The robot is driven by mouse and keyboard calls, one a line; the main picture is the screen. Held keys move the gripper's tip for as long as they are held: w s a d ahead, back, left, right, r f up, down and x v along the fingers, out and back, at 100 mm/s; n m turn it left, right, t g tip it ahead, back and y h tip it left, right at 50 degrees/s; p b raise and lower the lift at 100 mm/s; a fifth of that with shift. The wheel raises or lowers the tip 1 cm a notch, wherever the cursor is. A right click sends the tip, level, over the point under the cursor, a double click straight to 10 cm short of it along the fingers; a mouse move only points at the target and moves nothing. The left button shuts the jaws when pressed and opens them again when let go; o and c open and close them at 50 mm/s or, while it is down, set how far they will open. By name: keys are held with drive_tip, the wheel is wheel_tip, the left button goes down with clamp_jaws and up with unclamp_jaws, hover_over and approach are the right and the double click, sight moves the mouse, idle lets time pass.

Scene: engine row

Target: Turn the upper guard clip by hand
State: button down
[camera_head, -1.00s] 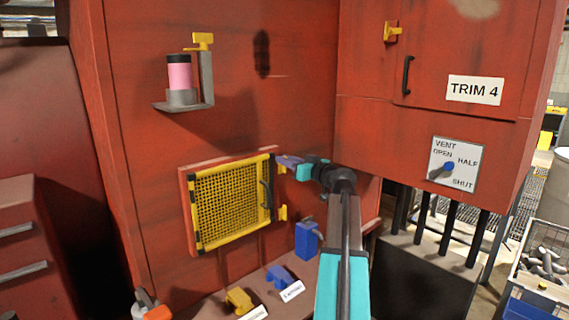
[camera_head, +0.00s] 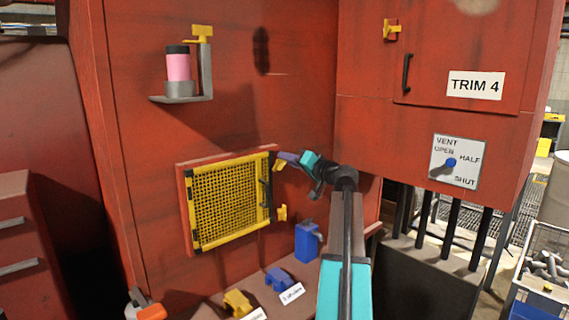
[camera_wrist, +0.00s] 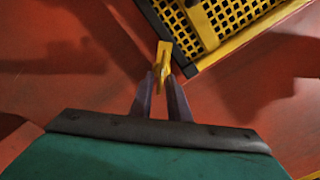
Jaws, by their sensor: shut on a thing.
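The guard is a yellow mesh panel with black corners (camera_head: 228,203), set in a red frame on the red wall. The upper guard clip (camera_head: 278,166) is a small yellow piece at the guard's upper right corner. My gripper (camera_head: 283,157) reaches it from the right, its purple fingers shut on it. In the wrist view the clip (camera_wrist: 163,60) sits between the fingertips of my gripper (camera_wrist: 161,82), beside a corner of the guard (camera_wrist: 215,22). The fingers hide part of the clip. The lower guard clip (camera_head: 282,213) is yellow and sticks out at the guard's right edge.
A shelf bracket (camera_head: 185,98) holding a pink cylinder (camera_head: 178,67) is above the guard. Blue and yellow blocks (camera_head: 307,242) stand on the ledge below. The vent switch plate (camera_head: 466,155) and TRIM 4 door (camera_head: 430,60) are to the right.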

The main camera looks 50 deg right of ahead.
drive_tip(key=m, duration=0.4)
drive_tip(key=shift+d+f+m, duration=0.2)
drive_tip(key=shift+f+m, duration=0.1)
drive_tip(key=shift+f, duration=0.1)
drive_tip(key=shift+s+f+m+p, duration=0.15)
drive_tip(key=shift+m+p, duration=0.1)
drive_tip(key=shift+m, duration=0.5)
drive_tip(key=shift+w+f+m+p, duration=0.15)
drive_tip(key=shift+m+p, duration=0.15)
drive_tip(key=shift+m, duration=0.4)
drive_tip(key=shift+s+f+m+p, duration=0.15)
drive_tip(key=shift+m+p, duration=0.1)
drive_tip(key=shift+m, duration=0.5)
drive_tip(key=c, duration=1.9)
unclamp_jaws()
drive_tip(key=shift+c, duration=0.2)
drive_tip(key=shift+d+r, duration=0.1)
drive_tip(key=s+a+b, duration=0.1)
drive_tip(key=s+b, duration=0.2)
drive_tip(key=s, duration=1)
drive_tip(key=shift+s, duration=0.4)
